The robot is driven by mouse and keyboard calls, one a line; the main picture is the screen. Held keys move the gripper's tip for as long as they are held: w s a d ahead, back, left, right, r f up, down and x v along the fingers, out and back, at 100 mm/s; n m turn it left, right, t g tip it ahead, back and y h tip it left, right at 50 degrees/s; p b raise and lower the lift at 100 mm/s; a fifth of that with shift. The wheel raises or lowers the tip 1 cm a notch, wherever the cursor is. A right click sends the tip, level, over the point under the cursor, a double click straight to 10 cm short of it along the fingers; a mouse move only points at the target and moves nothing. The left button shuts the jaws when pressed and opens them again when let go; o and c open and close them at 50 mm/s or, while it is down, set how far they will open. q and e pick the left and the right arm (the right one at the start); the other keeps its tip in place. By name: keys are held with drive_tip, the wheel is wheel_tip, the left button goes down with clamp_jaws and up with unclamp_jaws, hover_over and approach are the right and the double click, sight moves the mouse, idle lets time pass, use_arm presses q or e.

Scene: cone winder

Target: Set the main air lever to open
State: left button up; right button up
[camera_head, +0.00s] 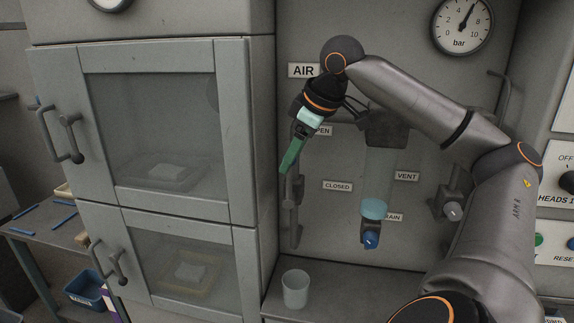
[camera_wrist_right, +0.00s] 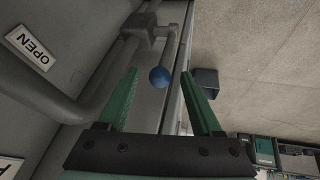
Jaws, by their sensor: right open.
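My right gripper (camera_head: 289,160) reaches down in front of the grey air pipe (camera_head: 295,225), below the AIR sign (camera_head: 303,71). In the right wrist view my right gripper (camera_wrist_right: 158,95) is open, its green fingers spread and empty. A blue ball knob (camera_wrist_right: 160,77) on a grey lever shows between the fingers in that picture, with no finger touching it. The lever comes from a grey valve body (camera_wrist_right: 146,29) on the pipe. The OPEN sign (camera_wrist_right: 29,47) is on the wall at left. In the head view the gripper hides the knob; I cannot tell the lever's setting there.
A grey cabinet with handled glass doors (camera_head: 155,120) stands close left of the pipe. A CLOSED sign (camera_head: 338,186), a clear bowl with a blue drain knob (camera_head: 370,241) and a VENT sign (camera_head: 406,177) are to the right. A cup (camera_head: 295,289) stands below.

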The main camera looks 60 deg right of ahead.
drive_tip(key=p+v, duration=0.1)
drive_tip(key=v, duration=0.6)
drive_tip(key=shift+r, duration=0.1)
idle(0.4)
